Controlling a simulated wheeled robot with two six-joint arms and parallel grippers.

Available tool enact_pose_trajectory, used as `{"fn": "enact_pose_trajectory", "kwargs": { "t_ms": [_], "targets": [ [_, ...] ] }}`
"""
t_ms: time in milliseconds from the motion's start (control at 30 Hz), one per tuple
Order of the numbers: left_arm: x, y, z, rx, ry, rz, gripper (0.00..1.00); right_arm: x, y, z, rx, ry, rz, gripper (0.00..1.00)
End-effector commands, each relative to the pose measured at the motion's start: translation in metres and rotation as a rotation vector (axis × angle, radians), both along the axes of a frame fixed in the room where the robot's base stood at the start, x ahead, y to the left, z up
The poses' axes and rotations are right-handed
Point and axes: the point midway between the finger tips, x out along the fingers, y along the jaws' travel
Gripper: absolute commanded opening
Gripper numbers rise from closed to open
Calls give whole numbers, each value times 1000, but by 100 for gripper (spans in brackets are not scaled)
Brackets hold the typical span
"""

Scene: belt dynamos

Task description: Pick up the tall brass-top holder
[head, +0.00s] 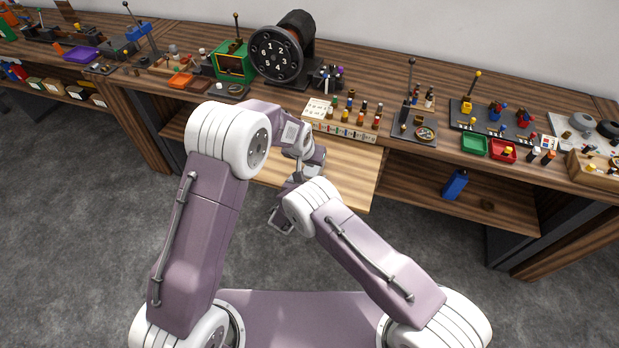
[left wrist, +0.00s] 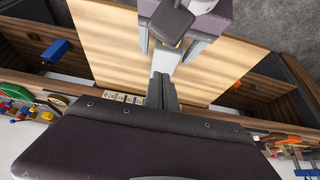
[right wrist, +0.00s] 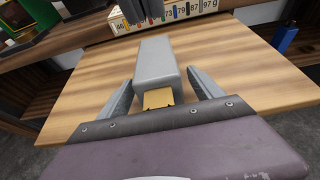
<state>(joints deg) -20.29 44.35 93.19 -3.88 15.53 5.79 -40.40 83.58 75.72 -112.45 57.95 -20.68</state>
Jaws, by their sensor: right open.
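The tall brass-top holder shows in the right wrist view as a long grey block (right wrist: 157,62) with a brass-coloured end face (right wrist: 158,98) towards my right gripper. My right gripper (right wrist: 160,92) is open, with one finger on each side of that end and gaps between. In the head view the right gripper (head: 281,220) is below and left of its wrist. My left gripper (left wrist: 163,90) has its fingers close together at the holder's far end and appears to hold it above the wooden board. In the head view the holder is largely hidden by my arms.
The pull-out wooden board (head: 350,180) below is bare. Behind it stands a labelled rack (head: 340,128) with small coloured pieces. A black numbered dial (head: 277,54) stands on the bench at left of it. A blue block (head: 455,184) is on the lower shelf.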

Motion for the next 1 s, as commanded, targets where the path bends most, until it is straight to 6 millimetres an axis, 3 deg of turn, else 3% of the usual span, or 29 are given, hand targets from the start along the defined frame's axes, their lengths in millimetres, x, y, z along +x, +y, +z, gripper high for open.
{"fn": "enact_pose_trajectory", "kwargs": {
  "t_ms": [233,500,1000],
  "targets": [
    [0,0,0,0,0,0,0,0,0,0,0,0,0,73],
    [0,0,0,0,0,0,0,0,0,0,0,0,0,0],
    [0,0,12,0,0,0,0,0,0,0,0,1,0,0]
  ]
}}
